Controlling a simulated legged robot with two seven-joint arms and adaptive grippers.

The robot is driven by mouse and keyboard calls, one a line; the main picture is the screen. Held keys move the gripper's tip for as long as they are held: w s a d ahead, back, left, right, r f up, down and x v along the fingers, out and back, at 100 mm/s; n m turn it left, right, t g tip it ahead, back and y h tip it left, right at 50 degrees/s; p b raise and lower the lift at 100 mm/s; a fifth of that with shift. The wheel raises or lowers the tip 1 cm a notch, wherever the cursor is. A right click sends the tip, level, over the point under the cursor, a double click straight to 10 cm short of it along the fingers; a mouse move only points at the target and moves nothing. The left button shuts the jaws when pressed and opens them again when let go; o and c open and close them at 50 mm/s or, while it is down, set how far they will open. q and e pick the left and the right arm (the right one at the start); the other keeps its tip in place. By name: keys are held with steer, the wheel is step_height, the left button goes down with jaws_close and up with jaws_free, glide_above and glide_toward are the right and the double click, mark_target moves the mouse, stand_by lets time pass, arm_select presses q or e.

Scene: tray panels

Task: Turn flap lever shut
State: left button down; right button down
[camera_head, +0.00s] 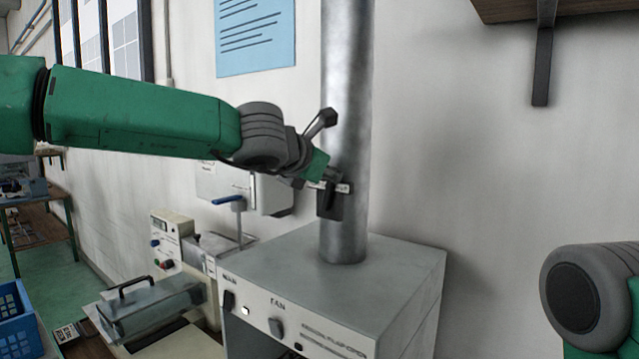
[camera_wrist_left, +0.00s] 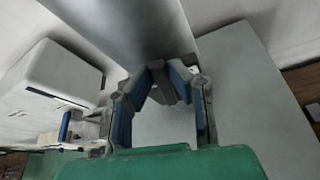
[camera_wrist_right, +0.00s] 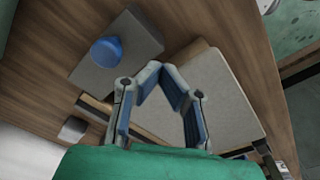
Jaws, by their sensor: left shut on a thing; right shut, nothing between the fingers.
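The flap lever (camera_head: 328,204) is a small dark piece on the front of the upright metal duct (camera_head: 346,100), above the grey fan box. My left gripper (camera_head: 335,182) reaches it from the left and is shut on it. In the left wrist view the fingertips (camera_wrist_left: 163,72) close on a grey piece (camera_wrist_left: 163,92) beside the duct (camera_wrist_left: 125,30). The fingers partly hide the lever, so its exact angle is hard to tell. My right gripper (camera_wrist_right: 160,72) is shut and empty in the right wrist view, above a wooden table.
The grey fan box (camera_head: 330,270) stands under the duct. A blue-handled valve (camera_head: 229,201) and a clear-lidded box (camera_head: 150,305) are to its left. A wall shelf (camera_head: 550,8) hangs at upper right. A blue round object (camera_wrist_right: 106,51) and a pale board (camera_wrist_right: 215,100) lie below my right gripper.

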arm_select(q)
steer(key=shift+d+r, duration=0.25)
steer(key=shift+r, duration=0.35)
steer(key=c, duration=1.5)
jaws_free()
steer(key=shift+w+a+f, duration=0.1)
steer(key=shift+c, duration=0.2)
steer(key=shift+d+f, duration=0.3)
steer(key=v, duration=1.2)
